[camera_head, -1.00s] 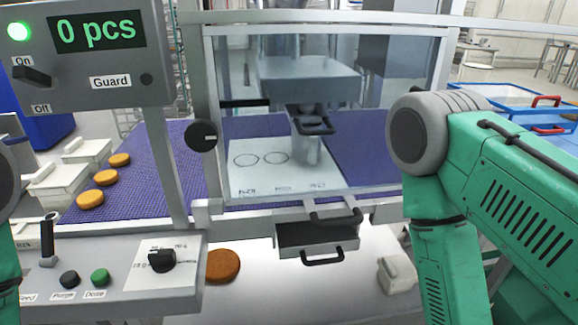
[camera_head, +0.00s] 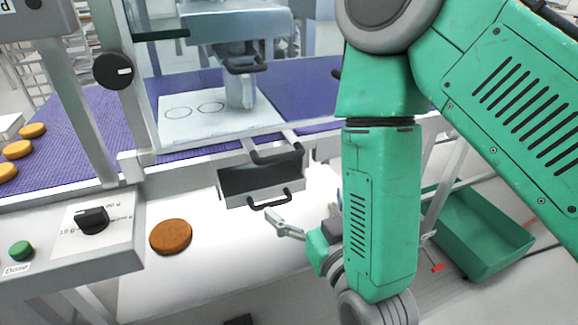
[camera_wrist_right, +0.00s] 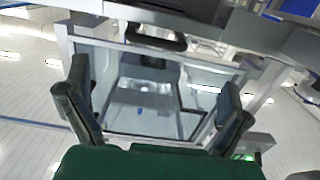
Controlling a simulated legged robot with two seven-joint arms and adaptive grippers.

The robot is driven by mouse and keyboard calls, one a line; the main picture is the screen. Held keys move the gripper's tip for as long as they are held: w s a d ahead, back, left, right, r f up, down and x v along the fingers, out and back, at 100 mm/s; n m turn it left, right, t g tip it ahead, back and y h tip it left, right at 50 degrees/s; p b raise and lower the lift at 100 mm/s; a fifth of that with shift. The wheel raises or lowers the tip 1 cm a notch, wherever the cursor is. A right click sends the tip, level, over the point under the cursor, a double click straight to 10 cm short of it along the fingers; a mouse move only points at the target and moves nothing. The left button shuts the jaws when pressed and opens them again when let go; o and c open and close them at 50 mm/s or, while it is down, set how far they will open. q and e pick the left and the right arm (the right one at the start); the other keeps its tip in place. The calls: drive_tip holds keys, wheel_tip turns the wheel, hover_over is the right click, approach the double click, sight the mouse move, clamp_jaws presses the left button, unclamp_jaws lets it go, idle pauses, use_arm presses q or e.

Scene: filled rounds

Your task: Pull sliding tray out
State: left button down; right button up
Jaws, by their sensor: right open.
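I cannot tell which handle that is. My left gripper is out of view.
A second black handle (camera_head: 272,156) sits just above the tray. A brown round (camera_head: 171,237) lies on the white surface to the left. The control panel (camera_head: 72,236) is further left. A green bin (camera_head: 478,238) stands at the right. The surface below the tray is mostly clear.

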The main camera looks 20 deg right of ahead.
sight(281, 158)
drive_tip(key=w, duration=1.3)
drive_tip(key=shift+w+a+r+p, duration=0.15)
drive_tip(key=shift+w+r+p, duration=0.15)
drive_tip(key=shift+w+p, duration=0.1)
drive_tip(key=c, duration=1.3)
